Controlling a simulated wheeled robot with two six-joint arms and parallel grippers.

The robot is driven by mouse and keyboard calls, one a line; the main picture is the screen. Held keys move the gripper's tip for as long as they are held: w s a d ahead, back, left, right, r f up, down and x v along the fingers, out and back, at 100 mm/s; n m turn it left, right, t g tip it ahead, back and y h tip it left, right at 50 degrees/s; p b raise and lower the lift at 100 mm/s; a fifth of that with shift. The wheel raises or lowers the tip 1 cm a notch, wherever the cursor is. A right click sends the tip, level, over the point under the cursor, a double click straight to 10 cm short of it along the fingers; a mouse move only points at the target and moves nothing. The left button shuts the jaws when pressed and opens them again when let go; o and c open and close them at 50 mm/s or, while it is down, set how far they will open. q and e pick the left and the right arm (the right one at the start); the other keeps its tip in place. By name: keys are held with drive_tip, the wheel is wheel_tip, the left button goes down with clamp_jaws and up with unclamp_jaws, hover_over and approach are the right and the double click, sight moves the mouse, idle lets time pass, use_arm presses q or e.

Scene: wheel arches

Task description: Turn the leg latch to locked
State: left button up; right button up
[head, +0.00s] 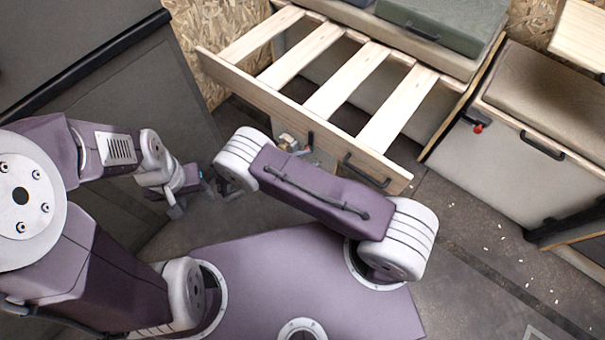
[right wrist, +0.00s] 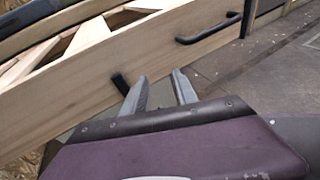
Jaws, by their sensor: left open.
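A short black lever (head: 311,138), which looks like the leg latch, is on the front board of the pulled-out slatted frame (head: 240,82). In the right wrist view the lever (right wrist: 120,84) tilts slightly on the pale board, just left of my right gripper's fingers. My right gripper (right wrist: 160,92) is open, with nothing seen between its fingers. In the head view it shows only partly (head: 288,143), behind my own arm and close to the board. My left gripper (head: 228,186) is open and empty, well left of the lever. The latch's mounting and the leg are mostly hidden.
A black handle (head: 366,172) is on the same board, right of the lever. A bench (head: 530,135) with a red-tipped black catch (head: 476,125) stands at right. A dark cabinet (head: 115,95) stands at left. Floor between frame and bench is mostly clear, with small pale scraps.

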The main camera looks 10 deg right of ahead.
sight(308, 145)
drive_tip(key=w+a+f+n+t+b, duration=0.2)
drive_tip(key=a+f+n+t+b, duration=0.25)
drive_tip(key=a+f+t, duration=0.35)
use_arm(q)
wheel_tip(308, 145, down, 10)
drive_tip(key=b, duration=0.1)
drive_tip(key=shift+s+r+b, duration=0.15)
drive_tip(key=shift+b, duration=0.25)
use_arm(e)
drive_tip(key=w+d+g, duration=0.1)
drive_tip(key=w+d, duration=0.4)
drive_tip(key=d, duration=0.3)
drive_tip(key=shift+d+f, duration=0.25)
drive_tip(key=shift+f, duration=0.2)
use_arm(q)
drive_tip(key=shift+a, duration=0.1)
use_arm(e)
drive_tip(key=shift+n, duration=0.25)
clamp_jaws()
